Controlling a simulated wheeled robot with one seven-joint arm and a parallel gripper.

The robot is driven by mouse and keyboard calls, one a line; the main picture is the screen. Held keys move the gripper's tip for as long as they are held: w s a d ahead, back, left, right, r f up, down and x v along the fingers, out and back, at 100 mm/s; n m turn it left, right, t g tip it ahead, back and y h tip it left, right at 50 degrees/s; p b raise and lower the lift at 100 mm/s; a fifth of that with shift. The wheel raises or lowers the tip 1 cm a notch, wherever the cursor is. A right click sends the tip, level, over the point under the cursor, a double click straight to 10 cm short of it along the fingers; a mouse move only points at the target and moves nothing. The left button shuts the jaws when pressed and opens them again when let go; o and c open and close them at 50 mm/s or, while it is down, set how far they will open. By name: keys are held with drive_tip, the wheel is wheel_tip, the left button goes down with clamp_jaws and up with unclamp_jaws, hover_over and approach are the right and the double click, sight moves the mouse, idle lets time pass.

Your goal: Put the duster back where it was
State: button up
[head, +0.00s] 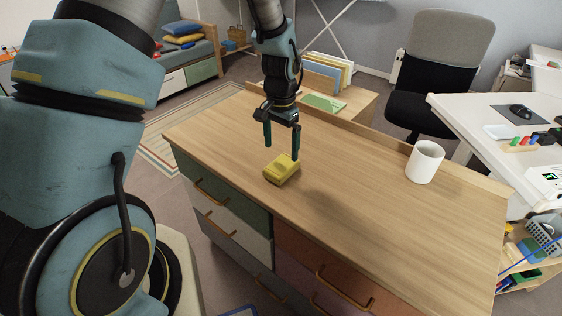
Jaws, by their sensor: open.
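The yellow object (281,170), which looks like the duster, lies on the wooden top of the drawer cabinet (345,205), near its front left edge. My gripper (282,150) points down just above and behind it. Its two fingers are apart with nothing between them. The left fingertip is a little above the yellow object and the right one is beside its upper right; whether either touches it cannot be told.
A white mug (424,161) stands on the cabinet top to the right. A raised ledge runs along the back edge. The top between yellow object and mug is clear. An office chair (440,75) and a white desk (490,125) stand behind at right.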

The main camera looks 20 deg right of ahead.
sight(281, 165)
drive_tip(key=w+a+r+n, duration=0.1)
drive_tip(key=a+r+n, duration=0.1)
drive_tip(key=a+r, duration=0.4)
drive_tip(key=w+a+r+n, duration=0.1)
drive_tip(key=a+r+n, duration=0.25)
drive_tip(key=a, duration=0.45)
drive_tip(key=s+a+r+n, duration=0.1)
drive_tip(key=s+a+n, duration=0.1)
drive_tip(key=a, duration=0.6)
drive_tip(key=s+a+r+n+t, duration=0.1)
drive_tip(key=s+a+r+n, duration=0.1)
drive_tip(key=a, duration=0.6)
drive_tip(key=shift+s+n+t+b, duration=0.35)
drive_tip(key=shift+s+n, duration=0.4)
drive_tip(key=shift+s, duration=0.25)
drive_tip(key=shift+r, duration=0.1)
